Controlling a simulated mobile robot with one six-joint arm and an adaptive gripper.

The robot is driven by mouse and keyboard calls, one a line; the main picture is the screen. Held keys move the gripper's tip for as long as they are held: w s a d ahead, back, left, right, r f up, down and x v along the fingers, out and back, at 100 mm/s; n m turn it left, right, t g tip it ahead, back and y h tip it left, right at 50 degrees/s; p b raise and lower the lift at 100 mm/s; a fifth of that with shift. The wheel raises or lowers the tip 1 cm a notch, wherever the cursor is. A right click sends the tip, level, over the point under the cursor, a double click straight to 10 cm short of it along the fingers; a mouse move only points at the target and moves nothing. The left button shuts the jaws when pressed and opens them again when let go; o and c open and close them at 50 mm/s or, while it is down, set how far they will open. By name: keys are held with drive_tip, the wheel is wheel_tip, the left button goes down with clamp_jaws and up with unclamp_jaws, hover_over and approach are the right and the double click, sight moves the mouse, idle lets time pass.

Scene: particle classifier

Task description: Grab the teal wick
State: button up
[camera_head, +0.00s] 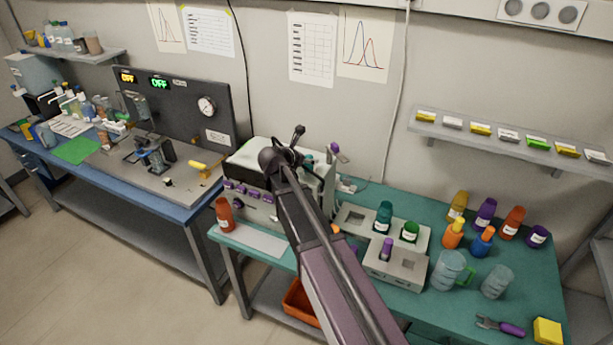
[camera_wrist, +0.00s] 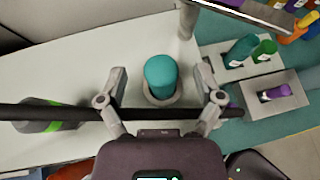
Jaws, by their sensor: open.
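A teal round-topped cylinder (camera_wrist: 161,74), which looks like the teal wick, stands in a grey ring (camera_wrist: 162,99) on a pale flat top in the wrist view. My gripper (camera_wrist: 160,84) is open, with one finger on each side of the cylinder and a gap to both. Nothing is held. In the head view my gripper (camera_head: 287,157) is over the white machine (camera_head: 250,163) on the teal bench. The fingers are small and partly hidden there by my arm. A small teal patch (camera_head: 309,160) beside it may be the same cylinder.
A dark bar (camera_wrist: 60,112) crosses the wrist view below the cylinder. A purple-topped post (camera_head: 335,149) stands at the machine's right. Grey holders (camera_head: 395,270) with a teal bottle (camera_head: 384,217), a green jar (camera_head: 410,231) and a purple bottle (camera_head: 386,249) are farther right.

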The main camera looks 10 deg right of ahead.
drive_tip(key=shift+w+d+f, duration=0.35)
drive_tip(key=shift+w+d, duration=0.1)
drive_tip(key=shift+c, duration=0.3)
clamp_jaws()
